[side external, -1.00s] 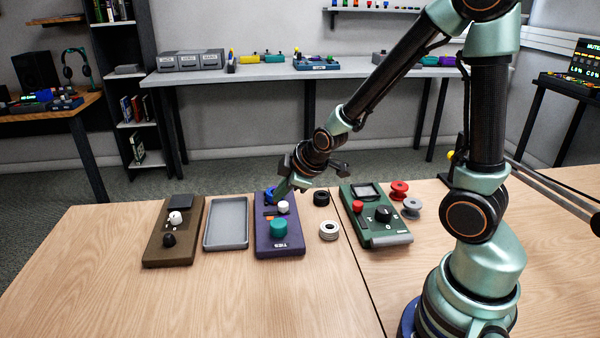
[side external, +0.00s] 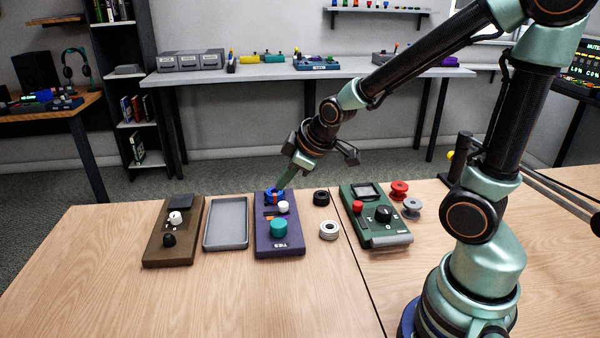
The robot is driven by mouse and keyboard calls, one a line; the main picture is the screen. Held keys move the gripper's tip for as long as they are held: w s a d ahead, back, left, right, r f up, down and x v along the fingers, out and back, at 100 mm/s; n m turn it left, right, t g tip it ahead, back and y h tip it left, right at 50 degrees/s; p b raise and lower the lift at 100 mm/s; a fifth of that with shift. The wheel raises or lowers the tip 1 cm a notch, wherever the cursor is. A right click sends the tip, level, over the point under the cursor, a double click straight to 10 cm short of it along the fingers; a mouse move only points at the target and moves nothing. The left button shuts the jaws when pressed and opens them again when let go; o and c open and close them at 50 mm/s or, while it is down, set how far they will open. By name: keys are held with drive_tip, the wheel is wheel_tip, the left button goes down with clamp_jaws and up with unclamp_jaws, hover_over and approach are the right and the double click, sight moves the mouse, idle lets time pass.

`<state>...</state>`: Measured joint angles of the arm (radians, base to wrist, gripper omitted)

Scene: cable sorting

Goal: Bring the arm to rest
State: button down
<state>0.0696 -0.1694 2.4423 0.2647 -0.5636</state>
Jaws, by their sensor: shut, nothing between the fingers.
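My gripper (side external: 284,182) is shut and empty. Its fingertips hang just above the far end of the purple box marked TIES (side external: 279,245), near a blue coil (side external: 274,195) with an orange band. I cannot tell whether the tips touch the coil. The purple box also carries a white knob (side external: 283,207) and a teal knob (side external: 279,228). My arm reaches from the right, its upper part raised over the table.
Left of the purple box lie a grey tray (side external: 226,244), empty, and a brown box (side external: 155,251). To its right are black (side external: 321,198) and white (side external: 329,230) rings, a green device (side external: 362,222), red (side external: 399,190) and grey (side external: 412,208) spools. The front table is clear.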

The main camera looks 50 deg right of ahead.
drive_tip(key=s+a+r+m+g, duration=0.1)
drive_tip(key=s+a+r+m, duration=0.1)
drive_tip(key=s+r+m, duration=0.3)
drive_tip(key=s+r, duration=0.3)
drive_tip(key=s, duration=0.2)
drive_tip(key=shift+s+a+m, duration=0.15)
drive_tip(key=shift+a+m, duration=0.15)
drive_tip(key=shift+a, duration=0.05)
